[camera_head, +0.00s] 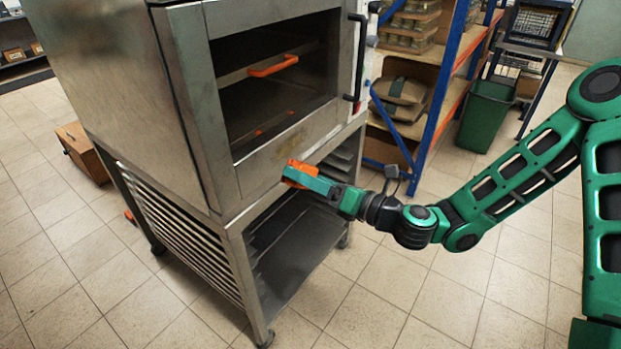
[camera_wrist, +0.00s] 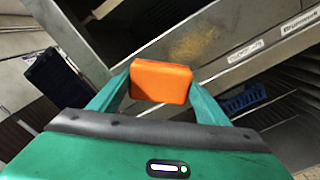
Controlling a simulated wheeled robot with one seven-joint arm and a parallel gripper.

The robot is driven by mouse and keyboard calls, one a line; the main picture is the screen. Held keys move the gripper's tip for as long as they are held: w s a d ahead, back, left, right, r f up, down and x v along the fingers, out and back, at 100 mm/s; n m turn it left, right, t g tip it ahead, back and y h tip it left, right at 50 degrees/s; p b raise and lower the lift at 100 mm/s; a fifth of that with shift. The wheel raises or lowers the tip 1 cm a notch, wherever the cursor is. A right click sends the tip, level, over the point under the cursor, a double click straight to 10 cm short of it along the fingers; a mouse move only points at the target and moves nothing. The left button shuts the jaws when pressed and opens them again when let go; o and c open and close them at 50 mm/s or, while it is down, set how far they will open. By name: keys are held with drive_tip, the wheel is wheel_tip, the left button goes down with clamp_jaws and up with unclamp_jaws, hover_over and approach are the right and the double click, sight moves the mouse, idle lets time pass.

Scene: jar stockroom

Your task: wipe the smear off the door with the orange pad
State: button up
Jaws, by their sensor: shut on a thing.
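My gripper (camera_head: 318,183) is shut on the orange pad (camera_head: 300,171), in front of the lower edge of the steel oven door (camera_head: 232,192). In the wrist view the orange pad (camera_wrist: 160,82) sits between both green fingers. The smear (camera_wrist: 194,41) is a yellow-brown patch on the steel panel below the window, beyond the pad and slightly to its right in that view.
A black handle (camera_head: 359,58) stands out at the door's right side. The oven rests on a wheeled rack (camera_head: 262,282) with an open lower shelf. A blue and orange shelf unit (camera_head: 440,85) and green bin (camera_head: 485,115) stand behind right. A wooden box (camera_head: 82,152) is on the floor left.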

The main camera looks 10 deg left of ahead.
sight(269, 161)
drive_tip(key=shift+x, duration=2.8)
drive_tip(key=shift+x, duration=0.9)
drive_tip(key=shift+w+d, duration=0.4)
drive_tip(key=shift+w, duration=0.45)
drive_tip(key=shift+w+d, duration=0.4)
drive_tip(key=shift+w, duration=0.4)
drive_tip(key=shift+w+d, duration=0.3)
drive_tip(key=shift+w, duration=0.65)
drive_tip(key=shift+w+d, duration=0.3)
drive_tip(key=shift+w, duration=0.6)
drive_tip(key=shift+w+d, duration=0.5)
drive_tip(key=shift+w, duration=0.7)
drive_tip(key=shift+w+d, duration=0.55)
drive_tip(key=shift+w, duration=0.65)
drive_tip(key=shift+w+d, duration=0.5)
drive_tip(key=shift+w, duration=0.7)
drive_tip(key=shift+s+a, duration=0.75)
drive_tip(key=shift+s, duration=1.1)
drive_tip(key=shift+s+a, duration=0.75)
drive_tip(key=shift+s, duration=1.05)
drive_tip(key=shift+s+a, duration=0.75)
drive_tip(key=shift+s, duration=1.1)
drive_tip(key=shift+s+a, duration=0.45)
drive_tip(key=shift+s, duration=0.4)
drive_tip(key=shift+s+a, duration=0.45)
drive_tip(key=shift+s, duration=0.45)
